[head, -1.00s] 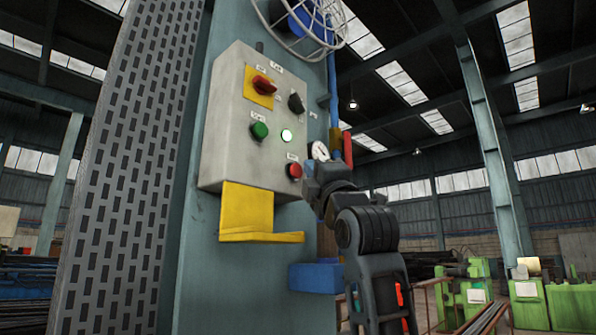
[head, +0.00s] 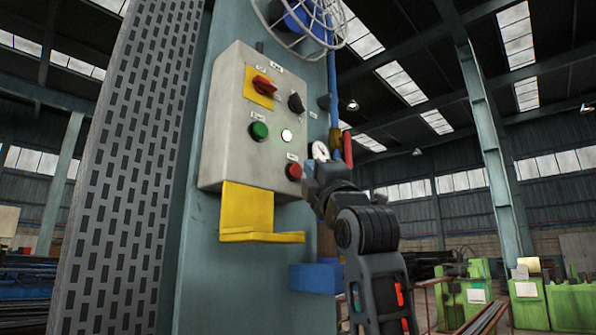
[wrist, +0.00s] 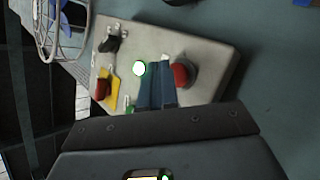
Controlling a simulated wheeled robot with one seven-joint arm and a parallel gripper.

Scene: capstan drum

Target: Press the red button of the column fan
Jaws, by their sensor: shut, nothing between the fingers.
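The grey control box (head: 239,92) is fixed to the blue-green column (head: 190,245) under the caged fan (head: 300,22). Its red button (head: 294,171) is at the lower right of the face, and a lit white lamp (head: 286,136) and green button (head: 259,131) are up and left of it. In the wrist view the red button (wrist: 181,75) is just right of my gripper fingers (wrist: 156,85), which are shut and empty. The fingertips appear close to the box face; I cannot tell if they touch it. In the head view my arm's wrist hides the fingers.
A red-and-yellow rotary switch (head: 264,86) and a black knob (head: 296,103) sit higher on the box. A yellow bracket (head: 247,208) juts out below it, with a blue block (head: 315,277) lower right.

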